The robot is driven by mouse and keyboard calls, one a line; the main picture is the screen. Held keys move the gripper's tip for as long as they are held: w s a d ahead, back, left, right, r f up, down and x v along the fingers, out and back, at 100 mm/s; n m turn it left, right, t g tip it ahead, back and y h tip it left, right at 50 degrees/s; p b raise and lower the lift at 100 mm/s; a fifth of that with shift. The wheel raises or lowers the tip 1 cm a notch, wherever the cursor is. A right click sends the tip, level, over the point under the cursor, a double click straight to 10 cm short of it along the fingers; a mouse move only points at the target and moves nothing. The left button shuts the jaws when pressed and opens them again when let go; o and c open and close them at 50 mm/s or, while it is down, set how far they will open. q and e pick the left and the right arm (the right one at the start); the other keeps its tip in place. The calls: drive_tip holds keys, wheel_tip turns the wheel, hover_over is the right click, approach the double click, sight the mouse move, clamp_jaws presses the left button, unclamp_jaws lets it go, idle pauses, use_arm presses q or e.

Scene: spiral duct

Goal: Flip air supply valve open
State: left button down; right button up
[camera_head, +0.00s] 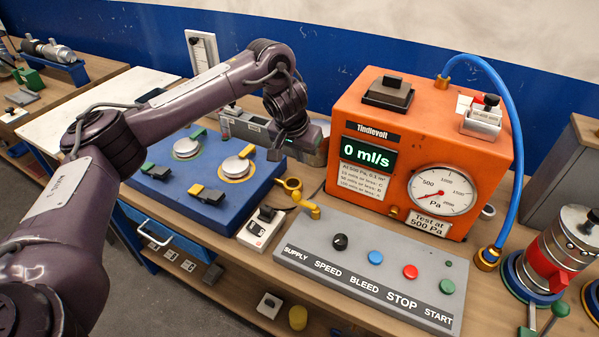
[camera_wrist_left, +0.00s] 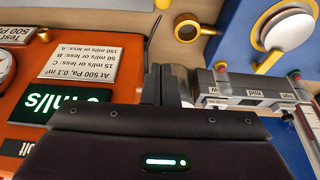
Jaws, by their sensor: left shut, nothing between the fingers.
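The yellow air supply valve handle (camera_head: 309,209) sits at the top left corner of the grey control panel (camera_head: 357,254), above the word SUPPLY. Its lever points up and to the left, towards a brass ring fitting (camera_head: 290,187). My left gripper (camera_head: 276,153) is shut and empty, pointing down above the bench between the blue fixture and the orange tester. It is behind the valve and apart from it. In the left wrist view the shut fingers (camera_wrist_left: 163,86) show against the bench, with the brass fitting (camera_wrist_left: 188,24) beyond them. My right gripper is not in view.
The orange tester (camera_head: 400,150) reads 0 ml/s and stands right of my gripper. A blue fixture (camera_head: 166,203) with clamps is to the left. A small white switch box (camera_head: 261,227) sits beside the panel. A blue hose (camera_head: 513,100) arches at the right.

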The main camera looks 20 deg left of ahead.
sight(306, 204)
use_arm(q)
wheel_tip(306, 204, down, 9)
drive_tip(key=shift+s, duration=0.45)
idle(0.3)
